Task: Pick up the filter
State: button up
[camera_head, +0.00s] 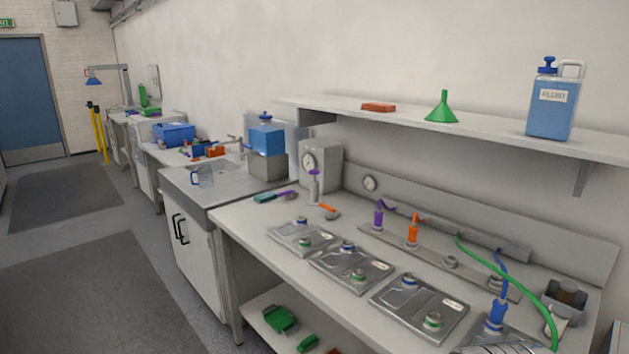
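No thing in view can be told for certain as the filter. A small dark grey box (567,296) stands at the right end of the near bench, with something brown in it. A small whitish piece (556,322) sits just in front of it, partly behind a green hose; what it is cannot be made out. My gripper is not in view.
The bench (255,222) carries several flat metal plates (352,270) with knobs. A green hose (510,278) and a blue plug (497,313) stand at the right. The shelf (340,106) above holds a red block (378,107), a green funnel (443,107) and a blue fluid jug (553,105). The floor at left is clear.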

aim_at(561, 314)
jog(key=z, duration=1.35)
jog(key=k, duration=1.35)
jog(key=u, duration=0.4)
jog(key=i, duration=1.05)
jog(key=u, duration=0.25)
